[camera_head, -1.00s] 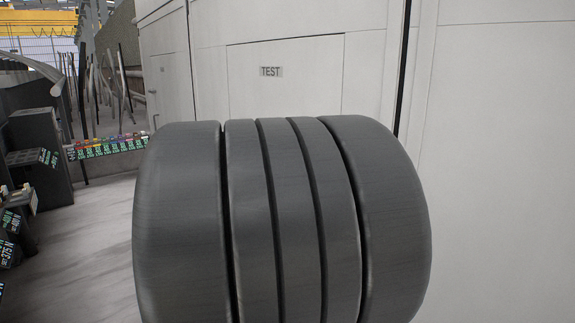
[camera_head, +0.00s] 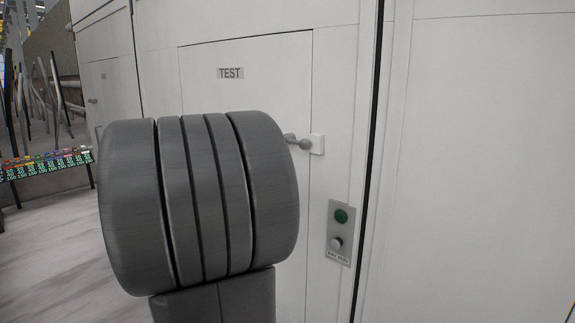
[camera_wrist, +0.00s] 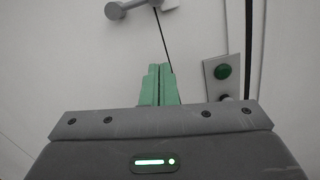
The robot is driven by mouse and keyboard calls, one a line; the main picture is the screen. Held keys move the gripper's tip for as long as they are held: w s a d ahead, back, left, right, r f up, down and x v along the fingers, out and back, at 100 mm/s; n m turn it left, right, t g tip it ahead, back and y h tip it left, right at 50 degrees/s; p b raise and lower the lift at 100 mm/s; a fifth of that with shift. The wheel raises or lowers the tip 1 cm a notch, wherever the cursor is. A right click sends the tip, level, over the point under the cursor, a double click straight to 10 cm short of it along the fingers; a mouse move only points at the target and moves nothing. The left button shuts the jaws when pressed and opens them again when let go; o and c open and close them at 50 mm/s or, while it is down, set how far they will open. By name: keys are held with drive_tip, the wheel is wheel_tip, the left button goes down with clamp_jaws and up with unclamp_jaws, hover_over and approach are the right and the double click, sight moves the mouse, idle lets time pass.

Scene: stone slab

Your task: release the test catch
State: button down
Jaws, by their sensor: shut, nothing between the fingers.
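A pale door panel with a TEST label (camera_head: 230,73) fills the middle of the head view. A grey catch handle (camera_head: 299,142) on a white mount (camera_head: 317,144) sits at the panel's right edge, partly hidden by my arm. In the wrist view the handle (camera_wrist: 126,8) shows at the top, cut by the frame edge. My gripper (camera_wrist: 158,68) has green fingers, shut and empty, pointing at the door below the handle and apart from it in the picture. In the head view my arm hides the gripper.
A small plate (camera_head: 341,232) with a green button and a round knob is on the wall right of the panel; it also shows in the wrist view (camera_wrist: 222,75). A rack of coloured labelled items (camera_head: 45,164) stands at far left. The floor at left is clear.

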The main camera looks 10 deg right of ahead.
sight(302, 145)
drive_tip(key=w+d+r+p, duration=0.2)
drive_tip(key=w+d+r, duration=0.2)
drive_tip(key=d, duration=0.5)
drive_tip(key=shift+w+r, duration=0.15)
drive_tip(key=shift+w, duration=0.75)
drive_tip(key=shift+s+r+n+p, duration=0.1)
drive_tip(key=shift+r+n+p, duration=0.35)
drive_tip(key=shift+n+p, duration=0.3)
wheel_tip(302, 145, up, 2)
drive_tip(key=n+p, duration=0.3)
drive_tip(key=shift+s+d+r, duration=0.15)
drive_tip(key=w+a+r+n+p, duration=0.2)
drive_tip(key=w+r+n+p, duration=0.1)
drive_tip(key=r+n+p, duration=0.3)
drive_tip(key=shift+w+a+r+n+t+y+p, duration=0.2)
drive_tip(key=shift+a+n+t+y+p, duration=0.2)
drive_tip(key=shift+p, duration=0.65)
drive_tip(key=shift+r, duration=0.15)
